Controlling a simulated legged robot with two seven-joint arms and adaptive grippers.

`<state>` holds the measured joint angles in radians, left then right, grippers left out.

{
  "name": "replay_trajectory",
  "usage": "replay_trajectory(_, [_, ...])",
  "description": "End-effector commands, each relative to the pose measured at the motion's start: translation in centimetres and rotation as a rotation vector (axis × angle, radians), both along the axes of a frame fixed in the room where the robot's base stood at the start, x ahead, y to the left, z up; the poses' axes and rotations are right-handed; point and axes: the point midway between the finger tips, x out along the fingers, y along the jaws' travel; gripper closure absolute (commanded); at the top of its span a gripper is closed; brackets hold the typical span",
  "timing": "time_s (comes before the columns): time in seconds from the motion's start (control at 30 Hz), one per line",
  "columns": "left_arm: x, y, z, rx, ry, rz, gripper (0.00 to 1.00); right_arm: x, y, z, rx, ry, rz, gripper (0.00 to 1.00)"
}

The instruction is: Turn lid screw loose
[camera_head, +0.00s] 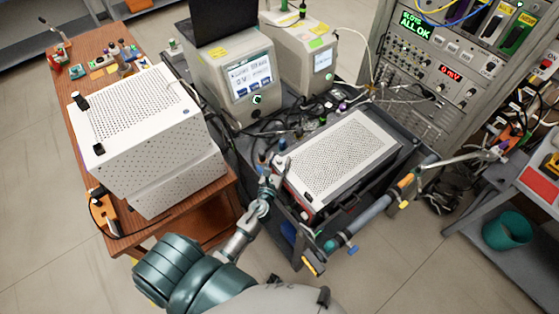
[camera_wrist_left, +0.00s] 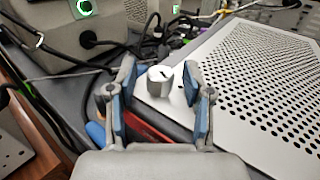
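The white perforated lid (camera_head: 340,152) covers a box on the dark cart right of centre; it also fills the right of the left wrist view (camera_wrist_left: 262,85). A silver round screw knob (camera_wrist_left: 159,80) with a dark mark on its top stands on the lid's near left corner. My left gripper (camera_head: 271,174) reaches this corner from below. In the left wrist view its blue-padded fingers (camera_wrist_left: 160,92) are open, one on each side of the knob, with a gap visible on both sides. In the head view the knob is too small to make out clearly. My right gripper is not in view.
A large white perforated box (camera_head: 150,120) stands on the wooden table at left. Instruments with screens (camera_head: 250,78) and cables lie behind the lid. A cart handle bar (camera_head: 372,212) runs along the lid's right front. An electronics rack (camera_head: 440,60) stands at back right.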

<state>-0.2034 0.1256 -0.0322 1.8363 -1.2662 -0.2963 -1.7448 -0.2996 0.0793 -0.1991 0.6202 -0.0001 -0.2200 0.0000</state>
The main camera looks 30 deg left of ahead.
Motion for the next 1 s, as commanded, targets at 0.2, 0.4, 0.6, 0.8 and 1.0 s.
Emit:
replay_trajectory(0.2, [-0.3, -0.1, 0.2, 0.001, -0.003, -0.001, 0.49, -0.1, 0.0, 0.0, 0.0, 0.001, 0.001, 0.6])
replay_trajectory(0.4, [-3.4, -0.8, 0.0, 0.0, 0.001, 0.0, 0.49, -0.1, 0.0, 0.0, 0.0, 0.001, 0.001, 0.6])
replay_trajectory(0.6, [-7.9, -1.8, -0.1, 0.001, 0.002, 0.0, 0.49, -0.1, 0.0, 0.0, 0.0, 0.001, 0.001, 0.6])
replay_trajectory(0.8, [-10.8, -2.6, -0.1, 0.002, 0.003, -0.001, 0.49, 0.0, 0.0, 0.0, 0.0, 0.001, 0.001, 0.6])
replay_trajectory(1.0, [-11.7, -2.8, 0.0, 0.0, -0.001, 0.0, 0.49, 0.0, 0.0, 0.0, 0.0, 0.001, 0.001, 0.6])
